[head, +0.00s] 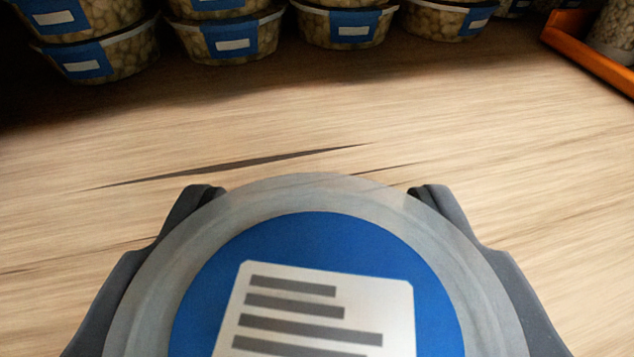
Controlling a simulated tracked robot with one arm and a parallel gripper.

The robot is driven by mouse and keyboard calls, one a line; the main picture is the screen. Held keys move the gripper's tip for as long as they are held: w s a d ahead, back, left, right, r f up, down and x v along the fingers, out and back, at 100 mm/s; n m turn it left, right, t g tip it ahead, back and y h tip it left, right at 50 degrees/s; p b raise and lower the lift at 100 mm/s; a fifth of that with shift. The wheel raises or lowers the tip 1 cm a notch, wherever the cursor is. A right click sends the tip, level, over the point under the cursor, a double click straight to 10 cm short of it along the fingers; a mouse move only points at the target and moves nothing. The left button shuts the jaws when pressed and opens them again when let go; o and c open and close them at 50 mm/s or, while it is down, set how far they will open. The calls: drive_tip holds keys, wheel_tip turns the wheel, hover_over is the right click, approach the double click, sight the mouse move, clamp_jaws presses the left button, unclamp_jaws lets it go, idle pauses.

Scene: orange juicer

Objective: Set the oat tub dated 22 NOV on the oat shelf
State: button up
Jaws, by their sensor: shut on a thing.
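My gripper (316,192) is shut on a round tub (320,236), one dark finger on each side of it. The tub has a translucent grey lid rim and a blue round label with a white patch of grey bars. No date can be read on it from here, and its lower part is cut off by the picture's edge. Several clear tubs of pale contents with blue labels stand in a row at the top, such as one at the left (130,52) and one in the middle (345,48). Their white patches are too small to read.
A pale wood-grain surface (300,120) lies clear between my gripper and the row of tubs. An orange edge (590,58) runs at the top right, with a container (614,28) of pale contents behind it. The far left is dark.

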drive_tip(key=shift+w, duration=0.3)
drive_tip(key=shift+f+p, duration=0.2)
drive_tip(key=shift+p, duration=0.15)
drive_tip(key=shift+f, duration=0.15)
drive_tip(key=o, duration=1)
drive_tip(key=shift+f, duration=0.1)
drive_tip(key=shift+r, duration=0.2)
